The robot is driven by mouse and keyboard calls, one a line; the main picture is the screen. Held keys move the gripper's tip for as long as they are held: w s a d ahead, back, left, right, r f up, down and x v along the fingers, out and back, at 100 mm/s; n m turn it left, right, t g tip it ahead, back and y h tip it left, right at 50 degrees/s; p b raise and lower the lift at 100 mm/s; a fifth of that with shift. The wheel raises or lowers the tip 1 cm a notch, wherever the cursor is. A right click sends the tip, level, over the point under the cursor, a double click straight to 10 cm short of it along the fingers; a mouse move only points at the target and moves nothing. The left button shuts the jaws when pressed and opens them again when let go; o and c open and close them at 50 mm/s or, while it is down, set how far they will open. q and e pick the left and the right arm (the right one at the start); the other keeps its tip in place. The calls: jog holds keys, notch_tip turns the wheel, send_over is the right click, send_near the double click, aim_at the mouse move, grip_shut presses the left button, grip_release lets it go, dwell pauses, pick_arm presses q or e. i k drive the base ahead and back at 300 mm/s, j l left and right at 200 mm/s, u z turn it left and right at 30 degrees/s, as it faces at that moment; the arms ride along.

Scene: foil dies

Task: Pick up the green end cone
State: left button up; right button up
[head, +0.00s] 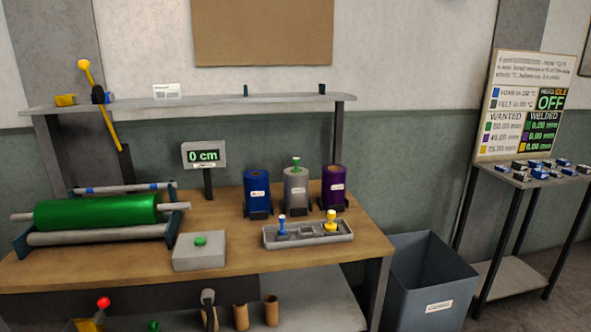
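A small green knob-topped piece (296,163), which looks like the green end cone, stands upright on top of the grey cylinder (296,187). The cylinder stands at the back of the wooden bench, between a blue roll (257,185) and a purple roll (334,182). A grey tray (308,238) in front holds a similar blue piece (282,225) and a yellow one (331,220). The lower part of the green piece is hidden in or behind the cylinder's top. Neither of my grippers is in view.
A green foil roll (95,212) lies in a roller frame at the bench's left. A grey box with a green button (200,241) and a "0 cm" display (204,155) stand mid-bench. A shelf (230,103) runs above the back. A bin (432,280) stands right.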

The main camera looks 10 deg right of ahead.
aim_at(297, 160)
jog(key=i+l, duration=0.2)
jog(key=l, duration=0.2)
jog(key=i+l, duration=0.15)
jog(key=l, duration=0.25)
jog(key=i+l, duration=0.2)
jog(key=l, duration=0.2)
